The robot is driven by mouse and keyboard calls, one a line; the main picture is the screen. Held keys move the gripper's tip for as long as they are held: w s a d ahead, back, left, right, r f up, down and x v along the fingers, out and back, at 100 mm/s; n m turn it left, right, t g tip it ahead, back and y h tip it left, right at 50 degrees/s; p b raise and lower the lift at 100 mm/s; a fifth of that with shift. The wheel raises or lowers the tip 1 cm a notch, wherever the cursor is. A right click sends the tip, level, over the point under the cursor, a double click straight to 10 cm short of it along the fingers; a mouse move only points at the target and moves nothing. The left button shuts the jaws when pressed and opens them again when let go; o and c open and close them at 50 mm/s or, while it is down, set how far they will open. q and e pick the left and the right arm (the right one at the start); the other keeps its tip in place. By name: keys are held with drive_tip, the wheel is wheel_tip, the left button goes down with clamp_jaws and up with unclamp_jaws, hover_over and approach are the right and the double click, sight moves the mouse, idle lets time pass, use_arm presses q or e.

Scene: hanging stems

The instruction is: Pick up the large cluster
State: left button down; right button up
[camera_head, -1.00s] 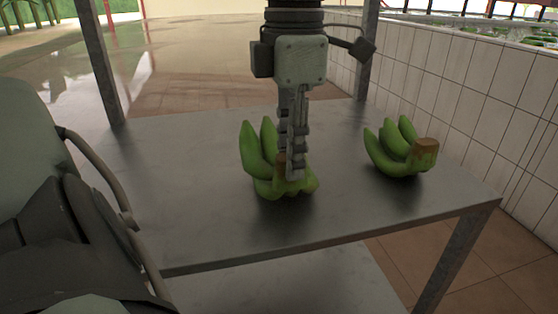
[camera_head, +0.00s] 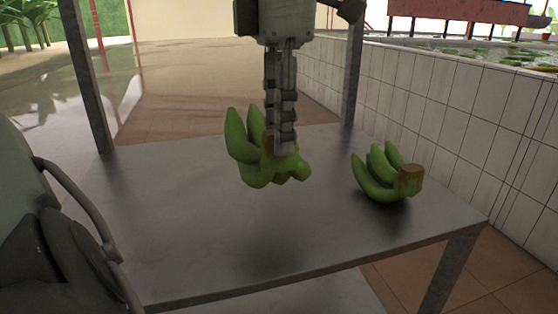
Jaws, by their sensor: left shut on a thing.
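A large cluster of green bananas (camera_head: 252,166) hangs from my left gripper (camera_head: 281,146) in the middle of the head view. The gripper points straight down and is shut on the cluster's brown stem, partly hiding it. The cluster looks raised a little above the grey metal table (camera_head: 210,240). A smaller green banana cluster (camera_head: 377,178) with a brown cut stem rests on the table to the right, apart from the gripper. My right gripper is not in view.
The table's metal posts rise at the back left (camera_head: 88,90) and back right (camera_head: 352,75). A white tiled wall (camera_head: 450,110) runs along the right side. The table's front and left top are clear.

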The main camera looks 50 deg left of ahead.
use_arm(q)
wheel_tip(320, 180, up, 20)
drive_tip(key=p, duration=0.2)
drive_tip(key=shift+p, duration=0.4)
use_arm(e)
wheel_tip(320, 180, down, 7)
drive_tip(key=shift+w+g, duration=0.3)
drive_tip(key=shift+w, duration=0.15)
